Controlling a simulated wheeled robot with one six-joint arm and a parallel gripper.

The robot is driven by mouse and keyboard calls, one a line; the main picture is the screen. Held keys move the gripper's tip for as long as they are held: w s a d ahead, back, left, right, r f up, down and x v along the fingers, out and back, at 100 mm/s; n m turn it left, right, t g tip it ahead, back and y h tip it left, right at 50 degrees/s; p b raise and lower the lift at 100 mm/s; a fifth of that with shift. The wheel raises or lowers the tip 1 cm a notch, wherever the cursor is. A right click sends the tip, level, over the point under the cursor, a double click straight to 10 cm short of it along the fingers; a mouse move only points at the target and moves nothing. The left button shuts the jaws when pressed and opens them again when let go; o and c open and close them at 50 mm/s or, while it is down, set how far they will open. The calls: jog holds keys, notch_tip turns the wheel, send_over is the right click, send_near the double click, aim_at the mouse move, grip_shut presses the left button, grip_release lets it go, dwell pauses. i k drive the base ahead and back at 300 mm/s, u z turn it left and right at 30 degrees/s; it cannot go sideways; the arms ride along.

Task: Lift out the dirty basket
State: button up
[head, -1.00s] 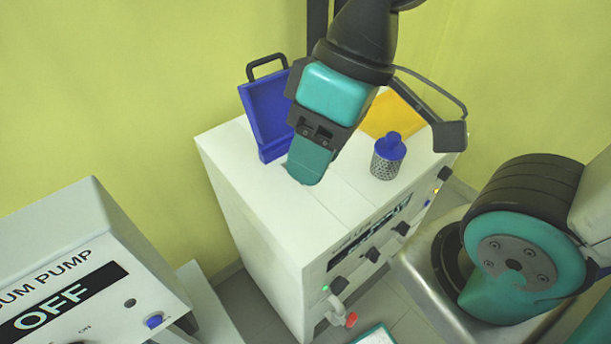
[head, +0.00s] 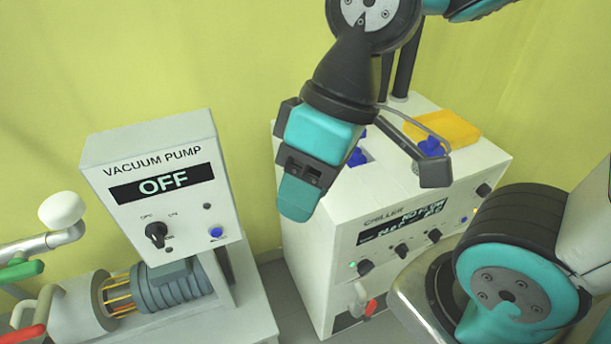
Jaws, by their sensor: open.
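A small basket with a blue knobbed top (head: 432,147) stands on top of the white chiller (head: 470,165). The bracket on my arm hides most of its body. I cannot tell whether this is the dirty basket. Another blue piece (head: 357,157) shows on the chiller just right of my gripper. It is mostly hidden behind my arm.
A yellow block or tray (head: 445,128) lies at the back of the chiller top. A vacuum pump (head: 160,180) reading OFF stands at left, with red, green and white valve handles (head: 35,300) beside it. The chiller display (head: 400,225) reads NO FLOW. A yellow-green wall is behind.

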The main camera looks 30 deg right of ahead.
aim_at(357, 158)
jog(key=u, duration=1.15)
jog(key=k, duration=1)
jog(key=z, duration=1.45)
jog(key=i, duration=0.5)
jog(key=u, duration=0.5)
jog(key=k, duration=0.55)
jog(key=u, duration=1)
jog(key=i, duration=1)
jog(key=z, duration=0.95)
jog(key=i, duration=0.45)
jog(key=z, duration=0.55)
